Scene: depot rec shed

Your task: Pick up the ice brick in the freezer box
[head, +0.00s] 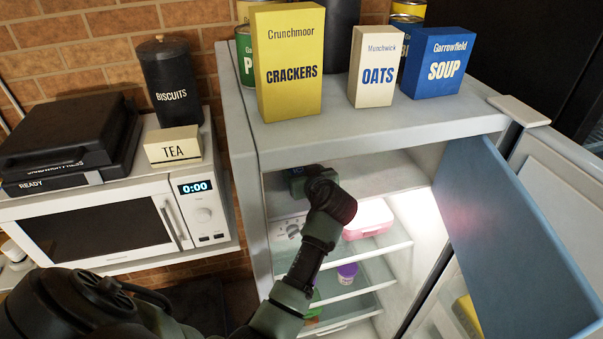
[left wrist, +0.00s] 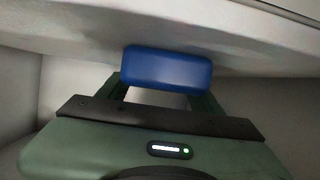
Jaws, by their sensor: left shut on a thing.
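The ice brick (left wrist: 168,68) is a blue block with rounded edges in the left wrist view. My left gripper (left wrist: 166,92) is shut on it, with a finger at each side. In the head view my left arm reaches into the freezer box (head: 395,172) at the top of the open fridge. The gripper (head: 297,178) is at its left part, mostly hidden by my wrist. The brick is close under a pale surface in the left wrist view; I cannot tell whether they touch. My right gripper is not in view.
The blue freezer flap (head: 515,235) stands open at the right, beside the open fridge door (head: 565,165). Below are glass shelves with a pink box (head: 368,218) and a purple-lidded jar (head: 347,272). Crackers (head: 288,65), oats (head: 376,68) and soup (head: 437,64) stand on top. A microwave (head: 100,215) is left.

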